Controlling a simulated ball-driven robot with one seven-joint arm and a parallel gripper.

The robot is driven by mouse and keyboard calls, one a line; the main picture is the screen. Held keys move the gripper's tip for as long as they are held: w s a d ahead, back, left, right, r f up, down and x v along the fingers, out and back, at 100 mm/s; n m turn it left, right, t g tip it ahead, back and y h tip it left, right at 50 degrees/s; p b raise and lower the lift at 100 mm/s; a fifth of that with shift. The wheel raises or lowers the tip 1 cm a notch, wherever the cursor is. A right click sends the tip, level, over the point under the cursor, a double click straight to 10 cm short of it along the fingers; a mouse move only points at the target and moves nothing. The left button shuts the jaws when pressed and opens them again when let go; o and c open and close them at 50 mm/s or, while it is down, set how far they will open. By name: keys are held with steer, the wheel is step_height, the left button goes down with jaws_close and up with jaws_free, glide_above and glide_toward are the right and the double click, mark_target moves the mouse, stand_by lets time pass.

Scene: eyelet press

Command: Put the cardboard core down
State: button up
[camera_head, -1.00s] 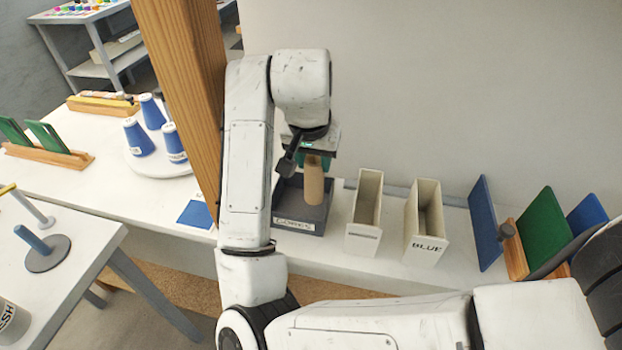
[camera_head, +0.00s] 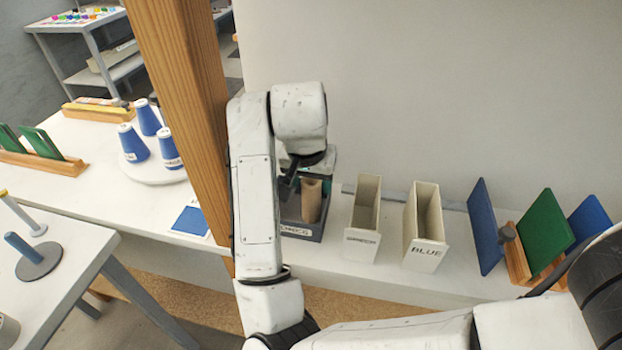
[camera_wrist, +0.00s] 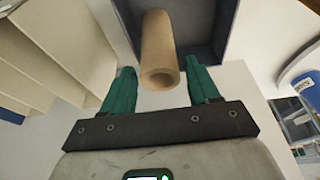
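The cardboard core (camera_head: 312,200) is a tan hollow tube. It stands roughly upright in the dark grey tray (camera_head: 301,231) on the white bench. It also shows in the wrist view (camera_wrist: 160,48), with its open end toward me. My gripper (camera_wrist: 161,72) has green fingers, one on each side of the core's near end, with a visible gap on both sides. It is open and holds nothing. In the head view my wrist hides the fingers and the left part of the tray. The tray (camera_wrist: 215,25) also shows in the wrist view.
Two pale upright bins (camera_head: 362,220) (camera_head: 425,230) stand right of the tray, the farther one marked BLUE. Blue and green panels in a wooden rack (camera_head: 517,262) stand further right. A wooden post (camera_head: 185,110) rises to the left. Blue cones (camera_head: 133,145) stand beyond it.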

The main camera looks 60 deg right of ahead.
steer(key=shift+o, duration=0.3)
steer(key=p+v, duration=0.2)
steer(key=v, duration=1)
steer(key=shift+r+p, duration=0.2)
steer(key=shift+p, duration=0.15)
